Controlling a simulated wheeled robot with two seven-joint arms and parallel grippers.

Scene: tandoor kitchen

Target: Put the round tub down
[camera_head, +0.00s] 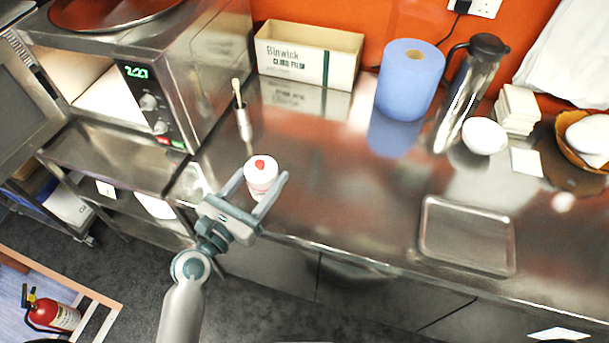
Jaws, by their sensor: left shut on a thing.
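The round tub (261,171) is small and white, with a red mark on its top. My left gripper (262,181) is shut on the tub, with one finger on each side of it. The tub is upright and appears near the front edge of the steel counter (330,190). I cannot tell whether its base touches the counter, since the gripper hides its lower part. My right gripper is out of view.
A metal tray (467,236) lies on the counter at right. A blue paper roll (409,80), a cling film box (309,54), a steel jug (467,92) and a white bowl (484,136) stand further back. An oven (165,75) is at left. The middle counter is clear.

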